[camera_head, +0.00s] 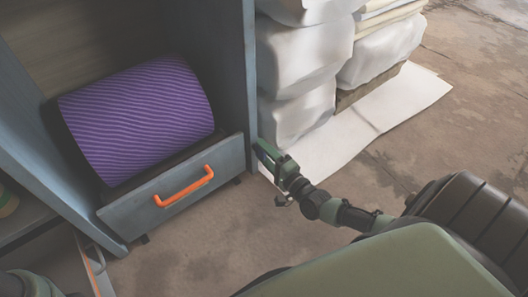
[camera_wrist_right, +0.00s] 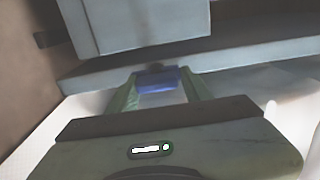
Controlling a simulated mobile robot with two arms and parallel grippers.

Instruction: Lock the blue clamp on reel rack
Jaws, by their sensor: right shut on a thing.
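The reel rack (camera_head: 251,75) is a grey-blue frame on the left of the head view, holding a large purple ribbed reel (camera_head: 138,118). The blue clamp (camera_wrist_right: 157,80) shows in the right wrist view between my right gripper's green fingers, against the rack's edge. My right gripper (camera_head: 270,156) is at the lower end of the rack's right post in the head view, shut on the clamp. In the head view the clamp is mostly hidden by the gripper. My left gripper does not show clearly; only a part of my left arm is at the bottom left.
A grey drawer front with an orange handle (camera_head: 184,187) is under the reel. White wrapped bundles (camera_head: 305,70) are stacked right of the rack on a white sheet (camera_head: 388,119). The brown floor in front of the rack is clear.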

